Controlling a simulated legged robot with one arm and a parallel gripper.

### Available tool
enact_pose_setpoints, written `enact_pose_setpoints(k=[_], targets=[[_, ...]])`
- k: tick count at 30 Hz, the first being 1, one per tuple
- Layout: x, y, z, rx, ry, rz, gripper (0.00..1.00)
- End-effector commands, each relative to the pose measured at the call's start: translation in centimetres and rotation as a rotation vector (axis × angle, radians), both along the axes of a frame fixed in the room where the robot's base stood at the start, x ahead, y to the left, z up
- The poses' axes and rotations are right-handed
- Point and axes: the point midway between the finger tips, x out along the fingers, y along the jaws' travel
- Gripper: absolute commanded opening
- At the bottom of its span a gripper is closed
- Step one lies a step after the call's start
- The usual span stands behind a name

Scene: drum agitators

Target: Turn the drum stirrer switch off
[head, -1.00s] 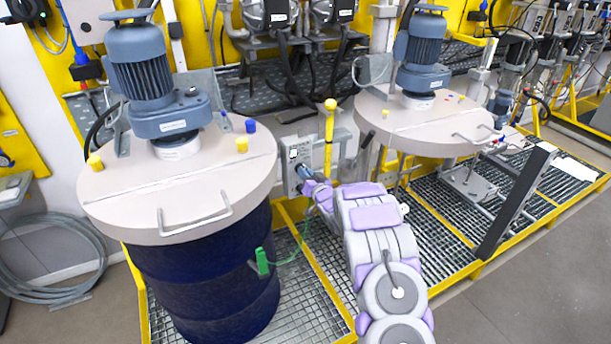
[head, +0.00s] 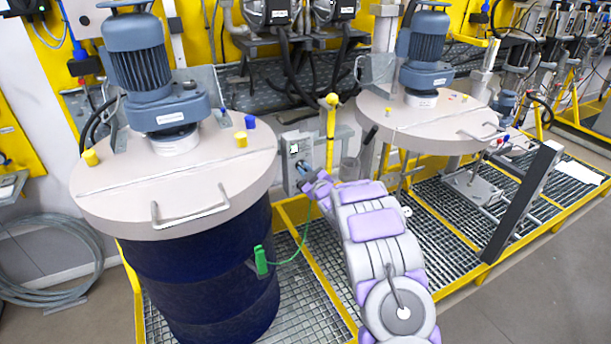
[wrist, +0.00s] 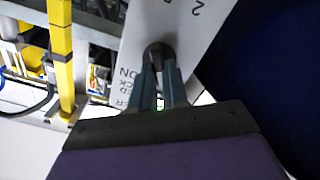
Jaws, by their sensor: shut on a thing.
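The stirrer switch is a dark rotary knob (wrist: 158,55) on a light grey switch plate (wrist: 195,35) with black lettering, part of which reads "ON". In the head view the switch box (head: 297,158) stands on a post between the two drums. My gripper (wrist: 158,68) is shut on the knob, with one finger on each side of it. In the head view my gripper (head: 309,180) is at the front of the box and the knob is hidden. In the wrist view the plate appears tilted.
A dark blue drum (head: 205,275) with a lid and motor stands close at the left. A second lidded drum top (head: 425,122) stands at the right. A yellow post (head: 331,130) rises beside the box. A green clamp (head: 261,260) with its cable hangs by the left drum.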

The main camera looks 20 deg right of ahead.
Motion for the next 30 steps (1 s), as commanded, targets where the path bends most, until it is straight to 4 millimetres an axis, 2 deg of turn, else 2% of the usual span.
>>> enact_pose_setpoints(k=[1, 10, 26, 27, 30], targets=[[-0.09, -0.10, -0.49, -0.025, 0.005, -0.002, 0.00], [-0.07, 0.06, -0.39, -0.134, 0.001, 0.000, 0.00], [-0.07, 0.12, -0.39, -0.156, 0.002, 0.002, 0.00], [-0.07, 0.12, -0.39, -0.156, 0.002, 0.002, 0.17], [-0.06, 0.12, -0.33, -0.155, 0.000, 0.001, 0.26]])
